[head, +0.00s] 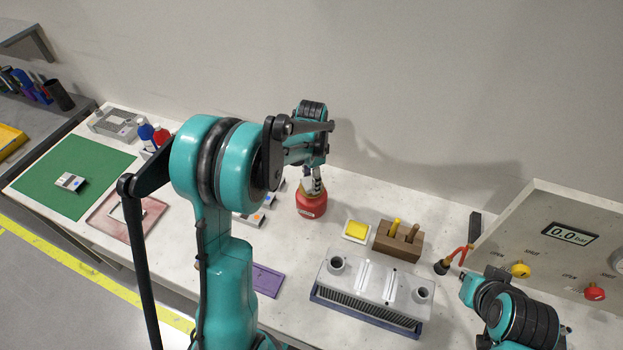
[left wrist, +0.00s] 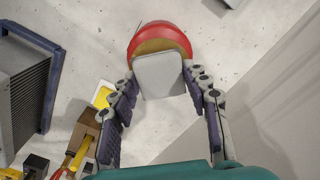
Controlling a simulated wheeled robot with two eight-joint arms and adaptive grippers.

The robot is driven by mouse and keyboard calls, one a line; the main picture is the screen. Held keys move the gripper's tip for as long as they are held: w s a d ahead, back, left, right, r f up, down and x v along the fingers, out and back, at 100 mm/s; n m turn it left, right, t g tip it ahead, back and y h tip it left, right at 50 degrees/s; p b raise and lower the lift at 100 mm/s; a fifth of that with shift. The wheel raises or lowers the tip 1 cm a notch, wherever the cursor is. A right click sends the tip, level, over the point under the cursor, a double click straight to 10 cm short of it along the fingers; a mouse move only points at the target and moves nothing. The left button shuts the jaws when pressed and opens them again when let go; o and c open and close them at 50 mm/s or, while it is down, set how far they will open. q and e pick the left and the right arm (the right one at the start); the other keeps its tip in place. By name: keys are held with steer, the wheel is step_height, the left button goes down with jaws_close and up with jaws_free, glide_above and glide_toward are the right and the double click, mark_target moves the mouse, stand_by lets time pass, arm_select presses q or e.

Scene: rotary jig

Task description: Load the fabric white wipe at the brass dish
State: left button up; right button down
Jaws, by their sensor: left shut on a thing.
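The white wipe (left wrist: 160,76) is a pale square between the fingertips of my left gripper (left wrist: 163,80) in the left wrist view. My left gripper is shut on it. Behind the wipe is the brass dish (left wrist: 150,46), on top of a round red can (left wrist: 160,30). In the head view my left gripper (head: 316,182) is right over the brass dish (head: 311,191) and the red can (head: 311,207). Whether the wipe touches the dish is not clear. Of my right arm only links show, at the lower right of the head view; its fingers do not show.
Right of the can are a yellow pad in a white tray (head: 356,230), a brown block with tools (head: 398,240) and a grey finned jig (head: 372,290). A gauge panel (head: 560,240) stands at right. A green mat (head: 72,170) lies at left.

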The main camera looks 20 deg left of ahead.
arm_select(q)
steer(key=shift+f+b, duration=0.65)
steer(key=shift+f, duration=0.2)
stand_by(0.6)
stand_by(0.7)
steer(key=shift+r+p, duration=2.4)
steer(key=shift+r, duration=1.15)
steer(key=shift+f, duration=0.15)
